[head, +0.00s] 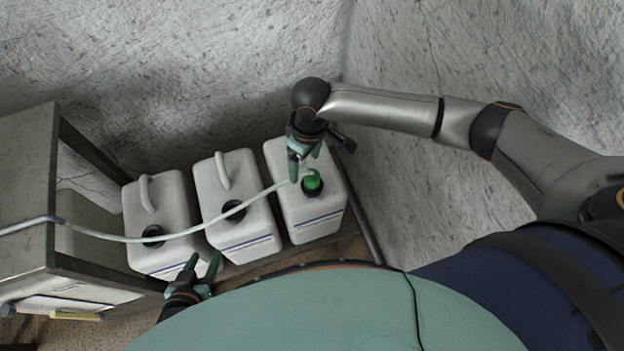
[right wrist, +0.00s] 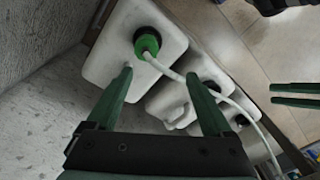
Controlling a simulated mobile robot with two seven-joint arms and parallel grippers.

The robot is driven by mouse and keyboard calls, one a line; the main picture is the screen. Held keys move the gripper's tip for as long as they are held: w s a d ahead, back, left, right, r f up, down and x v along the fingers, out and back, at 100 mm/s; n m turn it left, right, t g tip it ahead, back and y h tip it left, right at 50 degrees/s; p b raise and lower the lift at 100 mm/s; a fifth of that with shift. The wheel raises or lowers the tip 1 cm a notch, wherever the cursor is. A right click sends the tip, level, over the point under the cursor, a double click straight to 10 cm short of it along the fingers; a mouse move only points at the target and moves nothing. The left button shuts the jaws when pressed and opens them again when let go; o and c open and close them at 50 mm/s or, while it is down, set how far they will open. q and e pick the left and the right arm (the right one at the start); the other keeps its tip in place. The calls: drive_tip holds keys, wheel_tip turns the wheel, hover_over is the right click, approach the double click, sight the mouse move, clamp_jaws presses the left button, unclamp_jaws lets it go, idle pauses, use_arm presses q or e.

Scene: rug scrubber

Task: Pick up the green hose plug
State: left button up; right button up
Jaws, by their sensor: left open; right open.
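The green hose plug (head: 312,184) sits at the black-rimmed opening of the rightmost white jug (head: 318,222). In the right wrist view the plug (right wrist: 147,43) is near the top, beyond my fingertips, with a pale hose (right wrist: 168,70) running from it. My right gripper (head: 304,164) is open and empty above that jug, just up and left of the plug; its spread fingers (right wrist: 160,76) also show in the right wrist view. My left gripper (head: 204,260) is open and empty in front of the jugs. Its fingers show at the right wrist view's right edge.
Two more white jugs, the middle one (head: 222,178) and the left one (head: 160,205), stand in the same row, with black openings. The hose (head: 160,238) crosses above them towards a metal cabinet (head: 25,190) at left. Rough grey walls (head: 200,60) stand close behind and right.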

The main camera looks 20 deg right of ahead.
drive_tip(key=shift+w+d+r+h, duration=0.15)
drive_tip(key=shift+d+r, duration=0.05)
drive_tip(key=shift+d, duration=0.15)
drive_tip(key=shift+w+d+r+h, duration=0.1)
drive_tip(key=shift+d+r+h, duration=0.1)
drive_tip(key=shift+d, duration=0.15)
drive_tip(key=shift+d+f, duration=0.1)
drive_tip(key=shift+d, duration=0.2)
hover_over(312, 179)
drive_tip(key=f, duration=0.4)
drive_tip(key=shift+w+d+f+b, duration=0.25)
drive_tip(key=shift+w+f+b, duration=0.05)
drive_tip(key=shift+f+b, duration=0.75)
drive_tip(key=shift+b, duration=0.05)
wheel_tip(312, 179, down, 6)
drive_tip(key=b, duration=0.7)
drive_tip(key=shift+w+r+b, duration=0.15)
drive_tip(key=shift+b, duration=0.25)
drive_tip(key=shift+f+b, duration=0.2)
drive_tip(key=shift+b, duration=0.15)
drive_tip(key=shift+r, duration=0.1)
drive_tip(key=shift+c, duration=0.3)
drive_tip(key=shift+a, duration=0.1)
clamp_jaws()
